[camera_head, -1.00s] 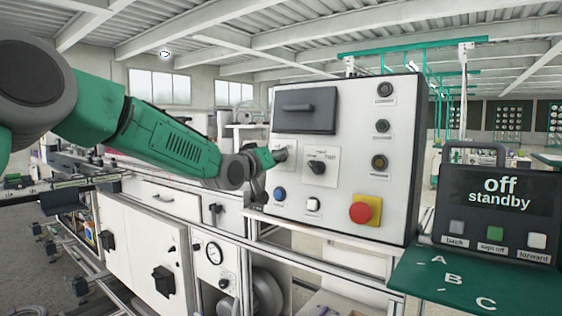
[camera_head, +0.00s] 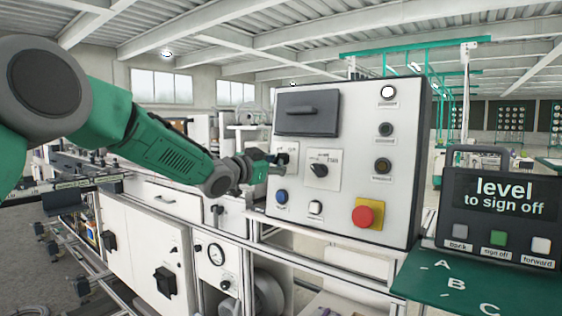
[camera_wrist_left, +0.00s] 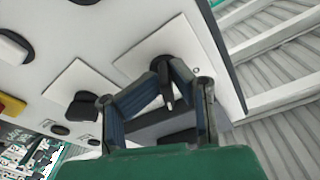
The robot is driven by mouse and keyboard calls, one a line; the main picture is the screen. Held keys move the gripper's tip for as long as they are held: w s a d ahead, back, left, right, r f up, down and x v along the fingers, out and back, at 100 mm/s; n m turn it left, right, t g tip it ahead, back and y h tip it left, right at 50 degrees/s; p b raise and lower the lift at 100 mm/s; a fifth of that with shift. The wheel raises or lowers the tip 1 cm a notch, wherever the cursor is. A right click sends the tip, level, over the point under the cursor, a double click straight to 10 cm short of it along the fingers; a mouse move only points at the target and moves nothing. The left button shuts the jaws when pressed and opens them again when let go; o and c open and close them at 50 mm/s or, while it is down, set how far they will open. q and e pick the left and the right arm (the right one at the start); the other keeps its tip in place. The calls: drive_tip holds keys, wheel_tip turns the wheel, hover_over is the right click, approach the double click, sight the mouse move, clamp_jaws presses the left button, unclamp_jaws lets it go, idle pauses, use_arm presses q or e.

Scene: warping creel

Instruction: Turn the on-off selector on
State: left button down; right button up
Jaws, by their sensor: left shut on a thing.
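The on-off selector (camera_head: 283,157) is a dark knob on a white plate at the left of the white control box (camera_head: 400,145). My left gripper (camera_head: 277,160) is at this knob and partly hides it. In the left wrist view the fingers of my left gripper (camera_wrist_left: 172,70) close around the dark selector knob (camera_wrist_left: 166,92), whose mark direction I cannot read. The round lamp (camera_head: 388,92) at the top of the box is lit white. The display (camera_head: 503,196) reads "level to sign off". My right gripper is not in view.
A second selector (camera_head: 319,170) sits right beside the held one. Below are a blue button (camera_head: 281,196), a white button (camera_head: 315,207) and a red emergency stop (camera_head: 364,216). A dark handle plate (camera_head: 307,112) is above. A green shelf (camera_head: 455,285) juts out at the right.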

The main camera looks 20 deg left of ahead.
use_arm(q)
drive_tip(key=shift+w+a+r+m+h+p, duration=0.1)
drive_tip(key=shift+r+m, duration=0.15)
drive_tip(key=shift+m, duration=0.35)
drive_tip(key=shift+s+a+r+m+h+p, duration=0.1)
drive_tip(key=shift+r+m, duration=0.2)
drive_tip(key=shift+m, duration=0.3)
drive_tip(key=shift+w+a+r+m+h+p, duration=0.1)
drive_tip(key=shift+r+m, duration=0.15)
drive_tip(key=shift+m, duration=0.35)
drive_tip(key=shift+d, duration=0.1)
drive_tip(key=c, duration=1.6)
unclamp_jaws()
drive_tip(key=shift+c, duration=0.2)
drive_tip(key=shift+f, duration=0.15)
drive_tip(key=shift+f+g, duration=0.3)
drive_tip(key=v, duration=1.2)
drive_tip(key=shift+w+f, duration=0.1)
